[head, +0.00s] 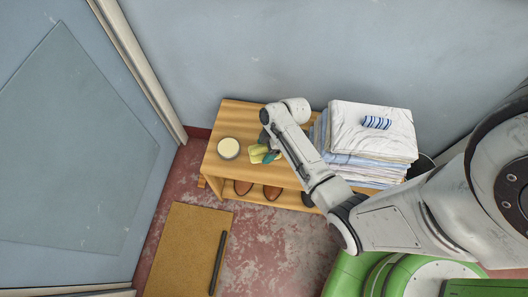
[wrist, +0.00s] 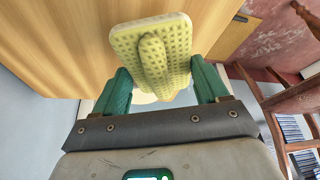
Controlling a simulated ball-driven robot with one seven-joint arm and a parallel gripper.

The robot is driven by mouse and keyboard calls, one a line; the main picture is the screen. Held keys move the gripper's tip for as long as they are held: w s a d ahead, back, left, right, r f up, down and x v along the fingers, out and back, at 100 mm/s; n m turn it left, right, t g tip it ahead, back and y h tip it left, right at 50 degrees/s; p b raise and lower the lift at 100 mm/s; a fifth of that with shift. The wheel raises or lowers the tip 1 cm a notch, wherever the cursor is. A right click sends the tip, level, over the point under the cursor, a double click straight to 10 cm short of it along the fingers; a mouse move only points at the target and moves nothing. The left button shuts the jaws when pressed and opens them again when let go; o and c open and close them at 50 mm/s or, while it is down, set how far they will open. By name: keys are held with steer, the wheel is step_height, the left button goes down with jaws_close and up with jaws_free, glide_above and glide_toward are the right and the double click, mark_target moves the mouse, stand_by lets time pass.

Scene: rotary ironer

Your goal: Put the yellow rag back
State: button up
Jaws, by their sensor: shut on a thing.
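The yellow rag (head: 257,152) shows in the head view just left of my gripper (head: 266,150), over the wooden bench (head: 238,112). In the wrist view the dimpled yellow rag (wrist: 178,60) has a raised fold along its middle and lies between the green fingers of my gripper (wrist: 163,88), which is shut on it. The bench's wood grain fills the upper left of the wrist view beyond the rag. I cannot tell whether the rag touches the bench top.
A round pale-topped tin (head: 229,148) stands on the bench left of the rag. Shoes (head: 272,192) sit on the lower shelf. A tan mat (head: 185,250) with a dark bar (head: 217,262) lies in front.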

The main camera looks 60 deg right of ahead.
mark_target(264, 152)
steer(key=shift+w+d+f, duration=0.2)
steer(key=shift+w+f, duration=0.15)
steer(key=shift+f, duration=0.2)
steer(key=shift+w+f+b, duration=0.1)
steer(key=shift+f+b, duration=0.45)
steer(key=shift+f, duration=1.05)
steer(key=shift+f, duration=0.2)
steer(key=o, duration=0.9)
steer(key=shift+r, duration=0.1)
steer(key=shift+o, duration=0.2)
